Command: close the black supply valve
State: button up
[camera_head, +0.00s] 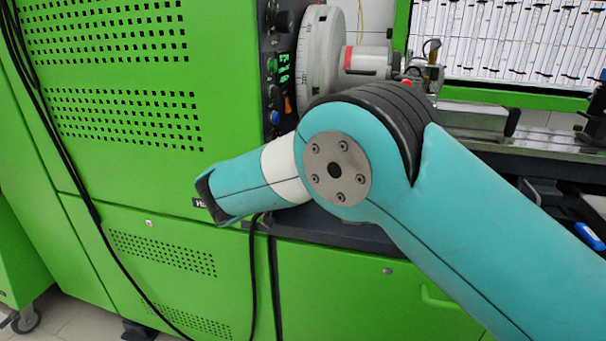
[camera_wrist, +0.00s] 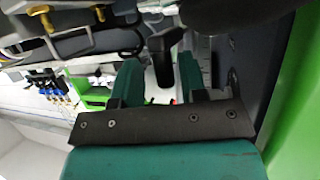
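My gripper (camera_wrist: 160,66) shows in the wrist view with its two teal fingers apart. A black T-shaped handle (camera_wrist: 163,46) appears between and beyond the fingertips; it looks like the black supply valve, but I cannot be sure. Its lower stem hangs into the gap between the fingers. I cannot tell whether either finger touches it. In the head view my teal arm fills the centre and right, and my gripper is not visible there. I cannot pick out the supply valve for certain in the head view.
The green test bench (camera_head: 120,100) stands close behind my arm, with a control panel (camera_head: 280,85) and a white graduated disc (camera_head: 322,60). A metal bed (camera_head: 560,138) runs along the right. Yellow-ended fittings (camera_wrist: 42,12) and hoses crowd the wrist view's upper left.

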jog(key=shift+s+f, duration=0.1)
jog(key=shift+f, duration=0.15)
jog(key=b+v, duration=0.1)
jog(key=v, duration=1.6)
jog(key=shift+r, duration=0.45)
jog(key=shift+a, duration=0.1)
